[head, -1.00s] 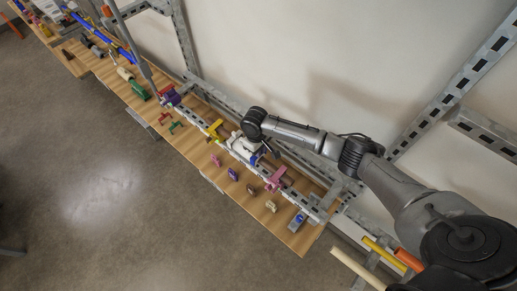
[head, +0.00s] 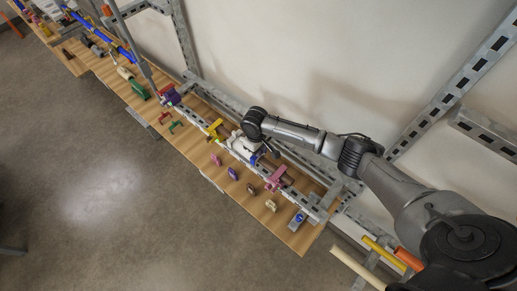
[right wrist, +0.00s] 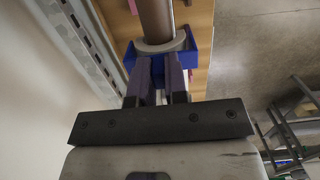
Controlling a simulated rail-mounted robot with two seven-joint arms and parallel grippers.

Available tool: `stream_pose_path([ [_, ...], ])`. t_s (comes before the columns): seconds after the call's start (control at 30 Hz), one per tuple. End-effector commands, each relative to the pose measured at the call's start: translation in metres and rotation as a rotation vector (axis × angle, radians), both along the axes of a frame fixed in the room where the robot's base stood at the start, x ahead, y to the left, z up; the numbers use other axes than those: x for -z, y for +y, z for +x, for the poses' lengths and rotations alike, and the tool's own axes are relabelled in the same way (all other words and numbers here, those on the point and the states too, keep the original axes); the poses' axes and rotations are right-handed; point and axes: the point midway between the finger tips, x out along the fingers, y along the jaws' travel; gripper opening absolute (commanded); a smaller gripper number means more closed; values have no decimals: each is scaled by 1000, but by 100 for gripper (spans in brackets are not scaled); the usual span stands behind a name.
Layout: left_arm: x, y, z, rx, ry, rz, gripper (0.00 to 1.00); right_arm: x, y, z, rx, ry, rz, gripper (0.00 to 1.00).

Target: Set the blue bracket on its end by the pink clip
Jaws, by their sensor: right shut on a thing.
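The blue bracket (right wrist: 192,62) is between the fingers of my right gripper (right wrist: 160,72) in the right wrist view. It sits around or against the end of a brown pipe (right wrist: 157,20) with a pale grey ring; whether it touches the pipe I cannot tell. In the head view a small part of the blue bracket (head: 255,159) shows beside my right gripper (head: 249,155), which hides most of it. The pink clip (head: 276,179) stands on the rail, a little below and right of the gripper. My left gripper is not in view.
A yellow clip (head: 215,127) is on the rail up and left of my gripper. Several small clips, including a purple one (head: 233,173), lie along the front of the wooden bench (head: 292,238). A metal upright (head: 185,40) and wall stand behind.

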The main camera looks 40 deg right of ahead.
Motion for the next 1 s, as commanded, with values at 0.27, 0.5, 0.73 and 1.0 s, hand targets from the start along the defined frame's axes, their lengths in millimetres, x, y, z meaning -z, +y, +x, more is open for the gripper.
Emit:
stream_pose_path([
  [0.27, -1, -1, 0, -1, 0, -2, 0, 2, 0, 0, 0, 0, 0, 0],
  [0.5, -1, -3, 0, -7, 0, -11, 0, 3, 0, 0, 0, 0, 0, 0],
  [0.73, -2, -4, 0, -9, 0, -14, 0, 4, 0, 0, 0, 0, 0, 0],
  [1.0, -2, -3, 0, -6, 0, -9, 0, 6, 0, 0, -1, 0, 0, 0],
])
